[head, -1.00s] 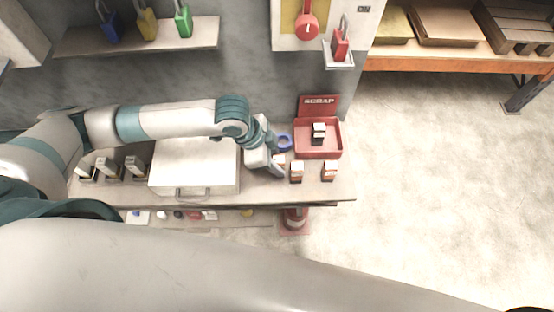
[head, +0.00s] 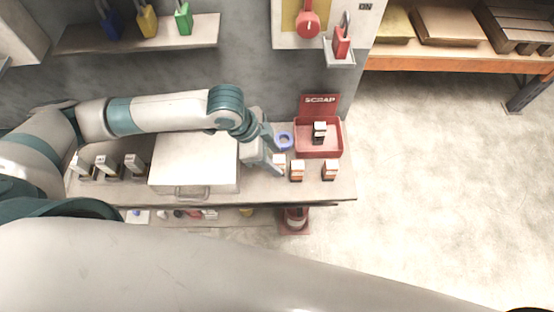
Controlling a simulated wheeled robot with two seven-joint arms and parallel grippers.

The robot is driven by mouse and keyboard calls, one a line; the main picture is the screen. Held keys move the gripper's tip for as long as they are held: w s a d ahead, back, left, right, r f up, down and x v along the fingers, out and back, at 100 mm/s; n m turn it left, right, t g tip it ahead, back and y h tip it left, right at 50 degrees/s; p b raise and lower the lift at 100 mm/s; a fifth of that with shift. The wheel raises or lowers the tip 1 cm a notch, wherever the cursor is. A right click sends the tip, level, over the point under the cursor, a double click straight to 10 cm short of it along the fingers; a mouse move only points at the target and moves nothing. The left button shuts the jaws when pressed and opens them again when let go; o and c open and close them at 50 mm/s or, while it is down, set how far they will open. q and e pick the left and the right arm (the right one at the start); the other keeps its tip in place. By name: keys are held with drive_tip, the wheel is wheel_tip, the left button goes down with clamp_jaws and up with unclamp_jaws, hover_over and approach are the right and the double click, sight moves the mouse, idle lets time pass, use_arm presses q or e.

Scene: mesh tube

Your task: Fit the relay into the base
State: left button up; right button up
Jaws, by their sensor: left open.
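Small orange-and-white blocks that look like relays stand on the bench: one (head: 297,171) near the front edge, one (head: 329,171) to its right, and a partly hidden one (head: 280,160) at my left gripper. My left gripper (head: 277,157) is open, its fingers spread beside that partly hidden block; I cannot tell if they touch it. A dark block with a white top (head: 319,132) sits in the red scrap tray (head: 332,149). Several dark units with pale tops (head: 109,167), perhaps bases, stand at the bench's left end. My right gripper is not in view.
A white case with a handle (head: 195,165) lies mid-bench, left of my gripper. A blue ring (head: 284,140) lies just behind the gripper. Padlocks hang at the wall shelf (head: 140,37). A red-and-white object (head: 295,220) stands below the bench's front edge.

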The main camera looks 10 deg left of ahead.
use_arm(q)
drive_tip(key=b+v, duration=0.1)
drive_tip(key=v, duration=0.8)
drive_tip(key=shift+a+r, duration=0.15)
drive_tip(key=shift+a, duration=0.05)
drive_tip(key=shift+o, duration=0.5)
drive_tip(key=shift+s, duration=0.1)
